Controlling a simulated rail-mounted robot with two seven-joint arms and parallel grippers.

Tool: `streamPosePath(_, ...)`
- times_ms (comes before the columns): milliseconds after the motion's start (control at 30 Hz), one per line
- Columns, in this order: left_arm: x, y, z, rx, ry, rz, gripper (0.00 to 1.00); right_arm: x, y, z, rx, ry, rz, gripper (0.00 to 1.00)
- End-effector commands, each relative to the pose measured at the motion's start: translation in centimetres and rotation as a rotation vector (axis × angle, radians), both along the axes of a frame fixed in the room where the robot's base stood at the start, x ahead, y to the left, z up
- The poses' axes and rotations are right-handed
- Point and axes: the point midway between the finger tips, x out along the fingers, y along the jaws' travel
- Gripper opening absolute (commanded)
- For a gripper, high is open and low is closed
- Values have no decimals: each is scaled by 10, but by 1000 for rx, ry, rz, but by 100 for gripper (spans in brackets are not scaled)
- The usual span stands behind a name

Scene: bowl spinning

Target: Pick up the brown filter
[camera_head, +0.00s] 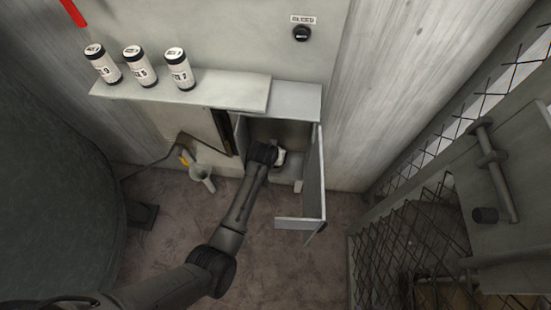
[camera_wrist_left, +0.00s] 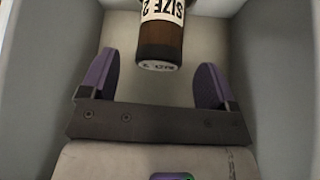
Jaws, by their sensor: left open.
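The brown filter (camera_wrist_left: 160,42) shows in the left wrist view at the top centre, a brown cylinder with a white label reading "SIZE 2" and a pale end cap. My left gripper (camera_wrist_left: 154,80) is open, its two purple-padded fingers on either side of the filter's near end, with gaps on both sides. The filter looks just beyond the fingertips' line and is not gripped. The right gripper is not in view.
The cabinet door (camera_head: 320,175) stands open on the right. Three labelled canisters (camera_head: 140,66) stand on the shelf (camera_head: 225,92) above left. A pale funnel-like object (camera_head: 202,176) is on the floor left of the cabinet. Cabinet walls are close on both sides of the gripper.

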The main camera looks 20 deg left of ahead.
Motion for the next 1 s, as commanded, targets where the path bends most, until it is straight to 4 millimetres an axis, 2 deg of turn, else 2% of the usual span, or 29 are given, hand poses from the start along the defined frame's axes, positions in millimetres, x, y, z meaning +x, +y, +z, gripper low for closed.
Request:
streamPosePath(33,5,0,-11,0,0,0,82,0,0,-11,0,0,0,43)
streamPosePath(233,17,0,-28,1,0,-1,82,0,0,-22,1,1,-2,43)
streamPosePath(600,20,0,-31,0,0,0,82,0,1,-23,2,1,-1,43)
streamPosePath(1000,20,0,-31,0,0,0,44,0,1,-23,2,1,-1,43)
